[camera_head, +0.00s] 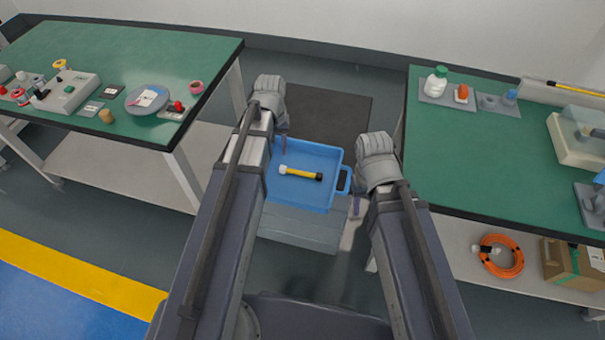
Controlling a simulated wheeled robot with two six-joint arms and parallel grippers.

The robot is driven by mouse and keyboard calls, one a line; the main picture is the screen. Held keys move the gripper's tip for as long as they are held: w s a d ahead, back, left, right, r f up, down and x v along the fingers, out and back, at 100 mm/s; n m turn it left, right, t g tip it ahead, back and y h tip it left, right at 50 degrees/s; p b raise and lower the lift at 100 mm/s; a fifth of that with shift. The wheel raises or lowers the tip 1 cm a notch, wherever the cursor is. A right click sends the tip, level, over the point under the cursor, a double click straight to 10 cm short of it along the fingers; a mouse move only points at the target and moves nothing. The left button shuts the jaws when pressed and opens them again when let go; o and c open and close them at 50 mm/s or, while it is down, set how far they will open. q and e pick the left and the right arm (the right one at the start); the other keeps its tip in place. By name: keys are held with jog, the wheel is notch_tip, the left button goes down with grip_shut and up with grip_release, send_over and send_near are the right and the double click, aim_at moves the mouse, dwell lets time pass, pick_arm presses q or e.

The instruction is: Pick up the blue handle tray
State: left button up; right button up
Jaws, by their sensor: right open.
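The blue handle tray (300,193) sits in the middle of the view on a grey stand between the two tables. Its right handle, with a dark slot, faces my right gripper. A yellow item (302,174) with a white end and a black end lies in the tray. My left gripper (283,141) points down at the tray's left rear side, and my arm hides that side and its handle. My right gripper (356,206) is open and points down just right of the right handle, apart from it. Whether my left fingers touch the tray cannot be told.
A green-topped table (120,58) with a round grey scale and small items stands at left. Another green-topped table (500,170) with bottles stands at right, close to my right arm. An orange cable coil (517,258) and a box lie on its lower shelf.

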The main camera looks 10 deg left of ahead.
pick_arm(q)
jog(key=a+m, duration=0.2)
jog(key=a+f+m, duration=0.1)
jog(key=a, duration=0.2)
jog(key=shift+m+b, duration=0.3)
jog(key=shift+m, duration=0.1)
jog(key=shift+f+b, duration=1.4)
jog(key=shift+r, duration=0.1)
jog(key=f+b, duration=0.5)
jog(key=shift+w+f, duration=0.15)
jog(key=shift+w, duration=0.25)
jog(key=shift+c, duration=0.2)
grip_shut()
